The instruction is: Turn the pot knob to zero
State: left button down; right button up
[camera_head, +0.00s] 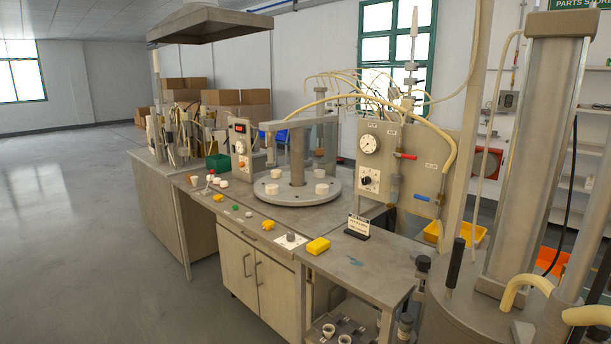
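Two knobs on white plates show, and I cannot tell which one is the pot knob. A small grey knob (291,237) sits on a white plate on the front edge of the workbench. A black knob (367,181) sits on a white dial plate on the upright beige panel (419,169), below a round white gauge (370,144). The pointer settings are too small to read. Neither of my grippers is in view.
A round grey turntable (297,198) with white cups fills the bench middle. Yellow blocks (318,245), coloured buttons and a small sign (357,227) line the front. A large metal column machine (540,160) stands at right. Open floor (70,240) lies at left.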

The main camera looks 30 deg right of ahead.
aim_at(365, 181)
jog(key=u, duration=0.3)
jog(key=i, duration=2)
jog(key=z, duration=1.15)
jog(key=i, duration=1.15)
jog(key=z, duration=1.1)
